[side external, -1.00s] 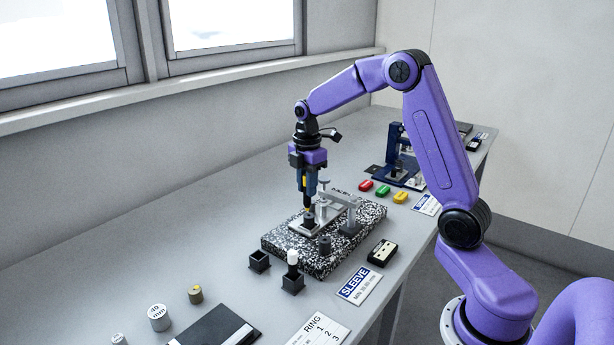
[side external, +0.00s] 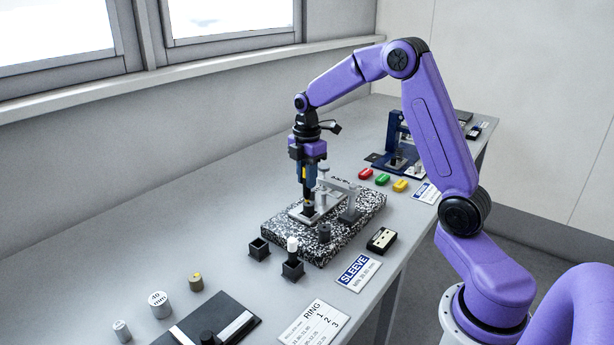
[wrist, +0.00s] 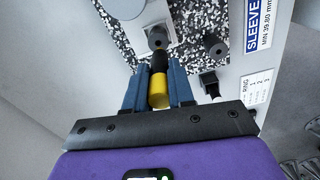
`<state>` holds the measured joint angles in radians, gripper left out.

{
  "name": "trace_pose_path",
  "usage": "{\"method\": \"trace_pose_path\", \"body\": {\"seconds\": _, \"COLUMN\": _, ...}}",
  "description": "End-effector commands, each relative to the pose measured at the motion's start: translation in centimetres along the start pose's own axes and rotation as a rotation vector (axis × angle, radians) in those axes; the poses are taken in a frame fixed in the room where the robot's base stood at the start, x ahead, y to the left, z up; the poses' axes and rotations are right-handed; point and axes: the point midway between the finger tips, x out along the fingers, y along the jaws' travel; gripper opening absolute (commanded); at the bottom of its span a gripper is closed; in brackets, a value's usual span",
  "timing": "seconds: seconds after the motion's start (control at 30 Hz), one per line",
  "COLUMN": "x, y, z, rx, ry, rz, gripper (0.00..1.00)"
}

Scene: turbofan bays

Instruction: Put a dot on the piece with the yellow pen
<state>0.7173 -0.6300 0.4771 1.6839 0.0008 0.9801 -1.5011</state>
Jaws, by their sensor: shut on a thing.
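The yellow pen (wrist: 158,92) is held between the blue fingers of my gripper (wrist: 159,84), upright with its black end down. In the side view my gripper (side external: 308,182) is over the steel plate on the speckled block. The piece is a small dark grey cylinder (wrist: 158,38) on that plate, directly below the pen's tip; it also shows in the side view (side external: 309,211). The pen's tip is at the top of the piece and seems to touch it. The exact contact and any mark there are hidden.
A grey clamp post (side external: 351,205) stands close right of the pen on the speckled block (side external: 350,228). Small black holders (side external: 259,249) stand before it, one with a white-topped item. Red, green and yellow blocks (side external: 382,179) lie behind.

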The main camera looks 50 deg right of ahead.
Motion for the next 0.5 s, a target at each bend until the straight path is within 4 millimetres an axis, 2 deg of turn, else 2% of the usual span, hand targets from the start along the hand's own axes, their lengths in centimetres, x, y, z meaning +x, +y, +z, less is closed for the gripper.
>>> {"method": "trace_pose_path", "body": {"seconds": 0.5, "x": 0.51, "y": 0.01, "z": -0.01, "rx": 0.0, "ry": 0.0, "rz": 0.0, "gripper": 0.0}}
